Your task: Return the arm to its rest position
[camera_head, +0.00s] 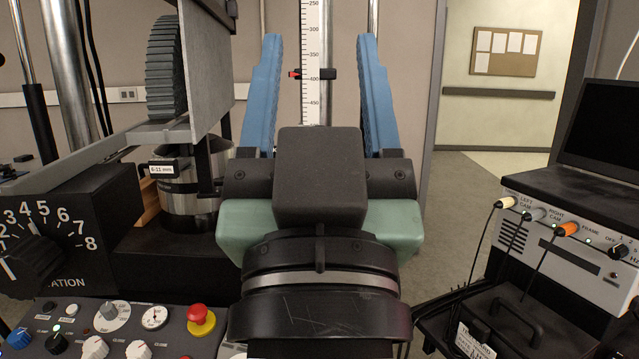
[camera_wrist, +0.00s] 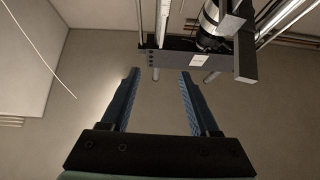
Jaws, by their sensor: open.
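My gripper (camera_head: 319,95) is raised in the middle of the head view, with its two blue fingers spread wide apart. Nothing is between the fingers. In the wrist view my gripper (camera_wrist: 160,75) is also open and empty, with a plain wall and part of a machine frame beyond it. My black and green wrist fills the lower middle of the head view and hides what lies behind it. No lattice specimen can be made out in either view.
At left stand a toothed wheel (camera_head: 166,65), a metal cylinder (camera_head: 186,205) and a control panel with a red button (camera_head: 200,318). A vertical ruler (camera_head: 313,60) stands behind the fingers. At right is a camera box (camera_head: 570,265) with cables and a dark monitor (camera_head: 615,125).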

